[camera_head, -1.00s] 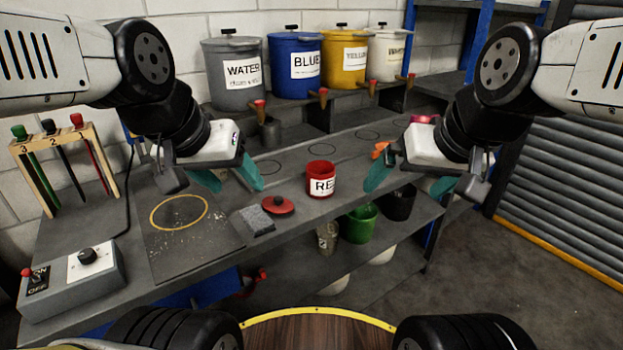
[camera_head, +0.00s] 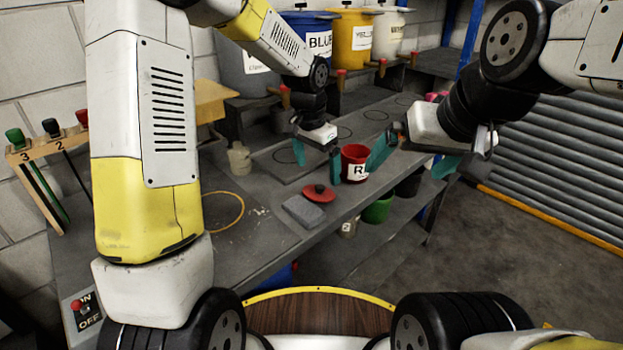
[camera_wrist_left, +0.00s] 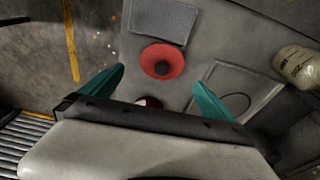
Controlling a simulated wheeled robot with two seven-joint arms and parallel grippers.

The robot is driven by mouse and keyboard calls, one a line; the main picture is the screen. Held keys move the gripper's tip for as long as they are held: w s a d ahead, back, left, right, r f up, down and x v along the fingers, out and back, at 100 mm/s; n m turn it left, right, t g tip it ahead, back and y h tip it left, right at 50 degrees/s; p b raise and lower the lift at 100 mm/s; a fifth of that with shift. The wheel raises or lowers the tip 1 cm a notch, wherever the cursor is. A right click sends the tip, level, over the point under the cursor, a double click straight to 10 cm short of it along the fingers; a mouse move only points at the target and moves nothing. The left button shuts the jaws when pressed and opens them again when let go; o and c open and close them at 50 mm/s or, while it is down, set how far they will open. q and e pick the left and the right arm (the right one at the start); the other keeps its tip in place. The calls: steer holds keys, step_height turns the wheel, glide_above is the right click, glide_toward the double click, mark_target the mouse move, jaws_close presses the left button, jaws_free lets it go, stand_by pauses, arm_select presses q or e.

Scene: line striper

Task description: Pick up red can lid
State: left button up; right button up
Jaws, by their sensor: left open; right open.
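The red can lid (camera_head: 319,194), a round red disc with a dark knob, lies flat on the grey bench beside a grey pad (camera_head: 303,211). In the left wrist view the lid (camera_wrist_left: 162,62) lies beyond the fingertips, roughly between their lines. My left gripper (camera_head: 318,160) is open and empty behind the lid, apart from it; its teal fingers show in the wrist view (camera_wrist_left: 160,90). The red can (camera_head: 354,164) stands just right of the left gripper, its label partly hidden. My right gripper (camera_head: 412,160) is open and empty, right of the can.
Large blue (camera_head: 307,55) and yellow (camera_head: 352,42) buckets stand on the back shelf with other buckets. A small beige container (camera_head: 239,158) stands left of my left gripper. A green pot (camera_head: 378,209) sits on the lower shelf.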

mark_target(320, 187)
arm_select(q)
steer(key=f, duration=0.2)
steer(key=w+f, duration=0.1)
steer(key=f, duration=0.5)
steer(key=shift+w+d, duration=0.2)
steer(key=shift+d, duration=0.15)
steer(key=c, duration=1.2)
